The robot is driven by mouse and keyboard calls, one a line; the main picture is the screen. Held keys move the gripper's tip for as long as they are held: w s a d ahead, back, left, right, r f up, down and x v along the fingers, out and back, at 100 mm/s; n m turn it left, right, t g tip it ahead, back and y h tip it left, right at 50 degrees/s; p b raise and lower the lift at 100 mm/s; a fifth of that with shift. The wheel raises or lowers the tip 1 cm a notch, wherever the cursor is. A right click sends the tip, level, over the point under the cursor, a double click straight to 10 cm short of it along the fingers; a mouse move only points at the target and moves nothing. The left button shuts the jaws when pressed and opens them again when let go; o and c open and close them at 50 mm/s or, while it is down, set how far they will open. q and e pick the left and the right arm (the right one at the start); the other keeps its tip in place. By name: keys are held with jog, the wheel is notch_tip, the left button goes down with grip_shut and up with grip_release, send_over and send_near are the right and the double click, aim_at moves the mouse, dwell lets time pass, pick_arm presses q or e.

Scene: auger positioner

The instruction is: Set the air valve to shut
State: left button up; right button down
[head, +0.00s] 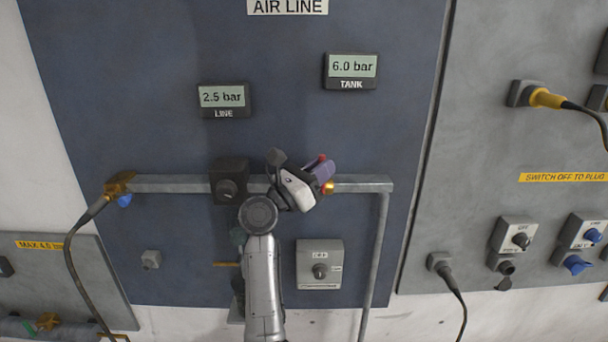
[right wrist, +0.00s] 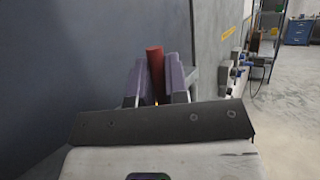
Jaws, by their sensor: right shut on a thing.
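The air valve (head: 329,188) is a brass body on the grey horizontal pipe below the TANK display. Its red handle (head: 322,158) shows only as a small tip in the head view. My right gripper (head: 322,172) is at the valve with its purple fingers closed around the handle. In the right wrist view the red handle (right wrist: 155,72) stands between the two purple fingers. The fingers hide most of the handle in the head view, so its exact angle is hard to tell. My left gripper is in neither view.
The LINE display (head: 222,97) reads 2.5 bar and the TANK display (head: 351,66) reads 6.0 bar. A black regulator knob (head: 227,189) sits close left of my gripper. A grey switch box (head: 320,265) is below. A hose (head: 72,250) hangs at the left.

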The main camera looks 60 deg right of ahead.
jog(key=shift+s+d, duration=0.1)
dwell(0.5)
jog(key=c, duration=1.4)
grip_release()
jog(key=b+v, duration=0.2)
jog(key=v, duration=1.1)
jog(key=shift+w+a+b, duration=0.25)
jog(key=shift+a+b, duration=0.1)
jog(key=shift+a, duration=0.05)
